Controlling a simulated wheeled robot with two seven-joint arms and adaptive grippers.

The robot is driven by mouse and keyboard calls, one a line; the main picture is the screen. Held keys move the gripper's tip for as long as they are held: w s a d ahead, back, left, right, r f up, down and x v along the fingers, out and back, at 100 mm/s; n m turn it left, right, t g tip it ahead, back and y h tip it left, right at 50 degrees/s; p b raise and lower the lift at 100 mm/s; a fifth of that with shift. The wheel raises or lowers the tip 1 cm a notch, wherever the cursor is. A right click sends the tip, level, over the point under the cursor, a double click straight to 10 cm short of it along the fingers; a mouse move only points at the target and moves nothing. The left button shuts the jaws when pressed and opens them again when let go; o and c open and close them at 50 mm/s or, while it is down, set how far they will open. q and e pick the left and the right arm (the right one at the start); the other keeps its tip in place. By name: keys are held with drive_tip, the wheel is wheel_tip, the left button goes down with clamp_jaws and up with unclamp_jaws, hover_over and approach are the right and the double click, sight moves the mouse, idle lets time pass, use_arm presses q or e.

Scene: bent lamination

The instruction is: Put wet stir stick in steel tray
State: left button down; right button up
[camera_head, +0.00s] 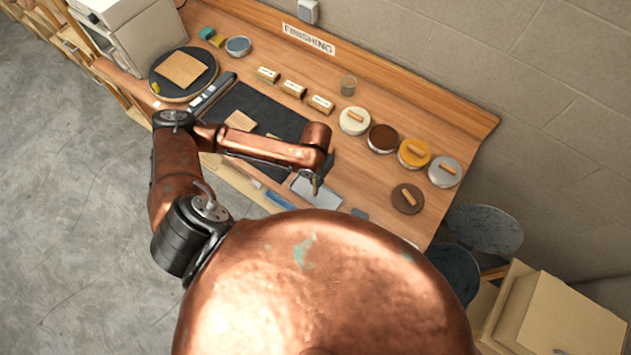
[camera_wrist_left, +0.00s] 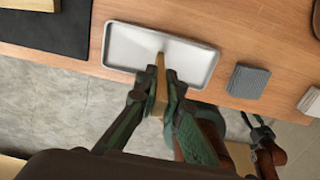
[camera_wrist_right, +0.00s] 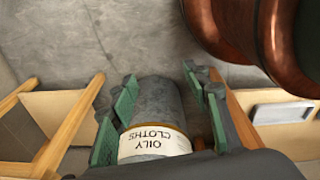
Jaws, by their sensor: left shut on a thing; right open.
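The steel tray (camera_wrist_left: 190,58) is a shallow silvery tray near the table's front edge; in the head view the tray (camera_head: 322,196) is partly hidden by my left arm. My left gripper (camera_wrist_left: 160,92) is shut on a wooden stir stick (camera_wrist_left: 160,70). The stick's far end reaches over the tray's near rim, toward its middle; I cannot tell whether it touches the tray. In the head view my left gripper (camera_head: 314,186) is above the tray. My right gripper (camera_wrist_right: 162,95) is open and empty, away from the table.
A grey square pad (camera_wrist_left: 248,81) lies right of the tray, and a dark mat (camera_wrist_left: 50,28) lies left. Several round tins (camera_head: 382,138) stand along the right of the table. An oily cloths bin (camera_wrist_right: 155,115) shows beyond my open right fingers.

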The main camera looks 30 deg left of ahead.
use_arm(q)
drive_tip(key=shift+w, duration=0.1)
drive_tip(key=shift+f, duration=0.1)
drive_tip(key=c, duration=2.1)
unclamp_jaws()
wheel_tip(320, 180, up, 12)
drive_tip(key=shift+r+b, duration=0.15)
drive_tip(key=shift+b, duration=0.55)
